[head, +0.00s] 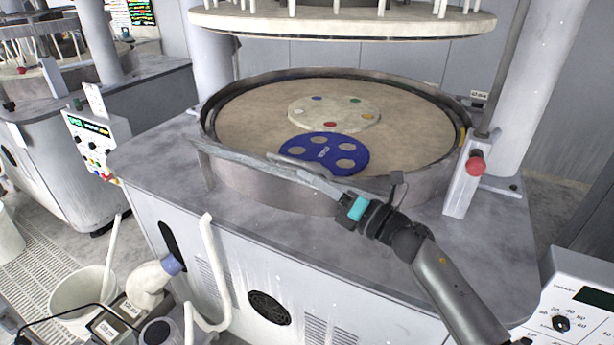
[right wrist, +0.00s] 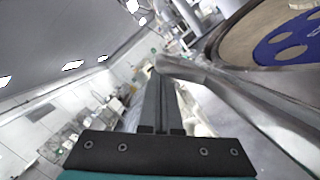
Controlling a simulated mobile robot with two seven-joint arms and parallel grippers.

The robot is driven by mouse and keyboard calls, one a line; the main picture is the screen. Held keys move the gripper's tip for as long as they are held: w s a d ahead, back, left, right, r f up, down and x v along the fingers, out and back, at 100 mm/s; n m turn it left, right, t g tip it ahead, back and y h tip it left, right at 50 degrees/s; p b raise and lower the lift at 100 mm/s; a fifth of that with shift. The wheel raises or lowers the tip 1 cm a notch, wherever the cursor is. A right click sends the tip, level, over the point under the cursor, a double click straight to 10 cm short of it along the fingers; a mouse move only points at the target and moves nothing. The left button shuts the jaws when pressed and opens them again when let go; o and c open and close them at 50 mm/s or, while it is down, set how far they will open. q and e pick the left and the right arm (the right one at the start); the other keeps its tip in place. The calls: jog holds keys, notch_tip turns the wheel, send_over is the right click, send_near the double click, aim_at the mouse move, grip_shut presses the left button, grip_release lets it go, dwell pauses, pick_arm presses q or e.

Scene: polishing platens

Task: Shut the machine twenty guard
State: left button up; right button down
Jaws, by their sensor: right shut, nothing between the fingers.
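The machine (head: 270,235) has a wide round platen (head: 245,115) inside a metal rim. A long grey metal strip (head: 225,153), which looks like the guard, runs along the near left side of the rim and slants toward my right gripper. No number shows on the machine. My right gripper (head: 285,160) is shut and empty, reaching in from the lower right with its fingers at the near rim. In the right wrist view a metal rail (right wrist: 235,95) passes right beside the fingertips (right wrist: 156,75); I cannot tell whether they touch. My left gripper is out of view.
A blue carrier disc (head: 323,152) and a pale disc with coloured dots (head: 335,113) lie on the platen. A raised upper plate (head: 345,27) hangs above. A red button post (head: 463,185) stands right. A bucket (head: 80,290) and white pipe (head: 210,265) are at front left.

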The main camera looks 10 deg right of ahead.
jog(key=w+d+r+m+p, duration=0.2)
jog(key=w+m+p, duration=0.1)
jog(key=w+d+r+m+h+p, duration=0.1)
jog(key=m, duration=0.1)
jog(key=shift+w+d+r, duration=0.2)
jog(key=shift+w+r, duration=0.1)
jog(key=shift+r, duration=0.05)
jog(key=shift+w+d+r+p, duration=0.2)
jog(key=shift+w+d+p, duration=0.15)
jog(key=shift+w, duration=0.15)
jog(key=shift+w+d+m+h, duration=0.4)
jog(key=shift+w+m, duration=0.15)
jog(key=shift+m, duration=0.15)
